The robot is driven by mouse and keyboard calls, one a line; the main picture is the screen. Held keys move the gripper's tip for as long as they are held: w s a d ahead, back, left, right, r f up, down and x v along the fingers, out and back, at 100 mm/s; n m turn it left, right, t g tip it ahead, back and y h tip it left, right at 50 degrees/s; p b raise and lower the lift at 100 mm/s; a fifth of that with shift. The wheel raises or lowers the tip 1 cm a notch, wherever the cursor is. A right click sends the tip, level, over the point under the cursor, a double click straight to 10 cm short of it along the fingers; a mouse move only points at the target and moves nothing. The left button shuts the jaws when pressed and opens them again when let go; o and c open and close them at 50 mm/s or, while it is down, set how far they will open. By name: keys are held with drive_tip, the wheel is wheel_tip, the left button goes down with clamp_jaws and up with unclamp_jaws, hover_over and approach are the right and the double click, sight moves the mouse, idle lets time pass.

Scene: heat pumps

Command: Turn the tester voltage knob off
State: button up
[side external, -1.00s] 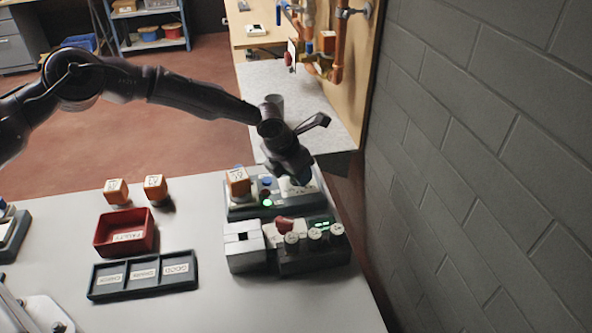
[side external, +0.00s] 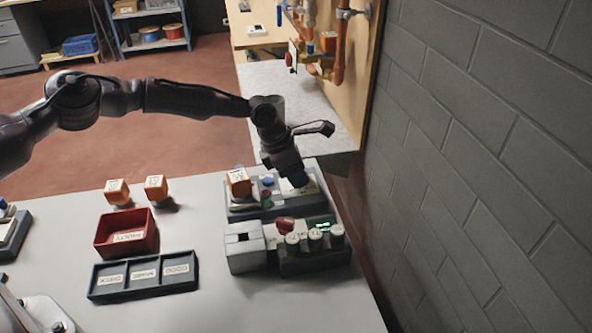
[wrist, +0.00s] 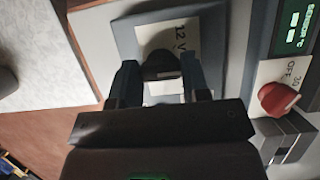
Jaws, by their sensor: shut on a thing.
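The tester (side external: 240,212) is a grey box with a light top at the back of the bench. Its black voltage knob (wrist: 160,65) sits on a white plate marked "12 V" in the wrist view. My gripper (wrist: 160,75) has one finger on each side of this knob and is shut on it. In the side view my gripper (side external: 298,181) points down onto the right part of the tester and hides the knob. The knob's pointer is too dark to read. An orange block (side external: 239,182) sits on the tester's left part, beside small blue and red buttons.
In front of the tester stands a second unit with a red knob (side external: 285,224), a green display (side external: 323,223) and several round-topped cylinders. A pale block (side external: 243,237) adjoins it. A red bin (side external: 125,233), a sorting tray (side external: 143,291) and two orange blocks stand left. A block wall is right.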

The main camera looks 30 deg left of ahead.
idle(0.3)
drive_tip(key=o, duration=0.9)
drive_tip(key=shift+r, duration=0.1)
drive_tip(key=v, duration=1.3)
